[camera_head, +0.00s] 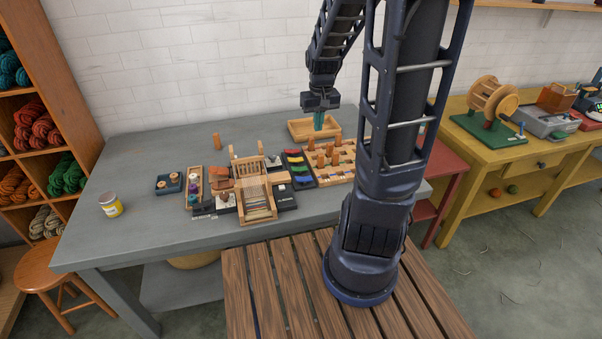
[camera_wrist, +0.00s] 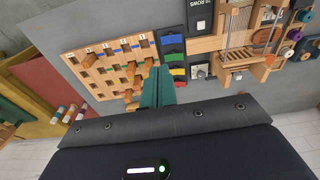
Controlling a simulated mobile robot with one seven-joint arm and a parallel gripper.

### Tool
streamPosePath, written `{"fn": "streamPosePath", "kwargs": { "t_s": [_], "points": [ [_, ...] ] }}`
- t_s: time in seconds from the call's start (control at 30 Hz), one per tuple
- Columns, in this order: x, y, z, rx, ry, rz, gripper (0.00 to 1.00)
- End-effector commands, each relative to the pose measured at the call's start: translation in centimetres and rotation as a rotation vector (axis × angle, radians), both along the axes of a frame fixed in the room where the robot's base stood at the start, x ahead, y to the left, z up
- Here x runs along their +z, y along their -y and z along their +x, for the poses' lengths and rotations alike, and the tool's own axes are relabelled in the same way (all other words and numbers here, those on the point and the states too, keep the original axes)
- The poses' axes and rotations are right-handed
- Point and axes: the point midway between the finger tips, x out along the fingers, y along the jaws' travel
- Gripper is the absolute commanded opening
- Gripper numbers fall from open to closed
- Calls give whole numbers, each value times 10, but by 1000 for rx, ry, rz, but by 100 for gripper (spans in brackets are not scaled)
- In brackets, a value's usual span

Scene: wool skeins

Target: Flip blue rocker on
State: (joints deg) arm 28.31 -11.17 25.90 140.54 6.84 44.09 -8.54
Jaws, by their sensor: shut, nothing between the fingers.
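The blue rocker (camera_head: 303,180) is at the near end of a dark strip of coloured rockers on the grey table. In the wrist view the blue rocker (camera_wrist: 172,39) is at the top of the strip, above the green (camera_wrist: 174,57) and yellow (camera_wrist: 177,71) ones. I cannot tell which way it is tipped. My gripper (camera_head: 319,126), with teal fingers, points down in front of the wooden tray, beyond the strip's far end. In the wrist view my gripper (camera_wrist: 160,71) is shut and empty, its fingers overlapping the edge between pegboard and strip.
A wooden pegboard (camera_head: 345,176) with upright pegs stands right of the strip. A small wooden loom (camera_head: 256,200) stands left of it. An open wooden tray (camera_head: 297,133) lies at the back. The table's left side is mostly clear around a yellow-labelled can (camera_head: 110,205).

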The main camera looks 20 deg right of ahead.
Motion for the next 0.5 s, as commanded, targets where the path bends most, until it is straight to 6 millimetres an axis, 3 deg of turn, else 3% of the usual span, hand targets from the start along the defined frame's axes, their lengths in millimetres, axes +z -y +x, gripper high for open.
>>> {"fn": "streamPosePath", "kwargs": {
  "t_s": [0.5],
  "points": [
    [-72, 6, 41, 1, -88, 154, 0]
  ]
}}
